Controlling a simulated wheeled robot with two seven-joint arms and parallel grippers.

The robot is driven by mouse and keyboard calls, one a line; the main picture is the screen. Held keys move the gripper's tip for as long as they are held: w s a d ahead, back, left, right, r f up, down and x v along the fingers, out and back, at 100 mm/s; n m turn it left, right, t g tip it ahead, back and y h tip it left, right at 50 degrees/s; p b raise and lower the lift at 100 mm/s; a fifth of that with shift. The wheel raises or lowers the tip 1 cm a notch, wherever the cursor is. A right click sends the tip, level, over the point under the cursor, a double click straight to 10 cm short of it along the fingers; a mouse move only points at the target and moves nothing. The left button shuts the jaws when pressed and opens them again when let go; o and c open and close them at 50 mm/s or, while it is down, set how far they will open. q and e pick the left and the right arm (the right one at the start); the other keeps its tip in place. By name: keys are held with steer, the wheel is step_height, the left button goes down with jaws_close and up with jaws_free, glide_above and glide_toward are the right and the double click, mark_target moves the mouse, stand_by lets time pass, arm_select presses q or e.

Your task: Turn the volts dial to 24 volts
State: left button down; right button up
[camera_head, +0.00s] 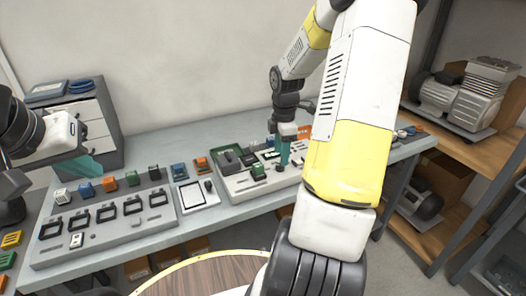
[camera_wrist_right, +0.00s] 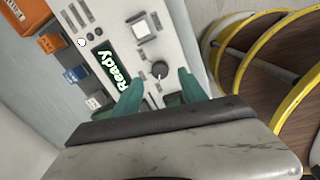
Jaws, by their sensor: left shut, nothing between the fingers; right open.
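A small round dial knob (camera_wrist_right: 160,70) with a light pointer mark sits on a pale panel in the right wrist view. I cannot read any volt numbers around it. A dark display (camera_wrist_right: 120,82) reading "Ready" is beside it. My right gripper (camera_wrist_right: 158,86) is open, with its teal fingertips on either side of the knob; I cannot tell whether they touch it. In the head view, my right gripper (camera_head: 284,152) points down over the grey panel (camera_head: 238,188). My left gripper (camera_head: 86,166) is shut and empty at the left, away from the panel.
A grey tray (camera_head: 75,253) with dark slots and several colored blocks lies on the bench (camera_head: 225,212). A white framed plate (camera_head: 198,194) lies between tray and panel. A drawer cabinet (camera_head: 95,118) stands behind left. A shelf holding a compressor (camera_head: 470,95) is at right.

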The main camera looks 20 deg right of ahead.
mark_target(280, 167)
steer(key=shift+w+f, duration=0.1)
steer(key=shift+f, duration=2.05)
jaws_close()
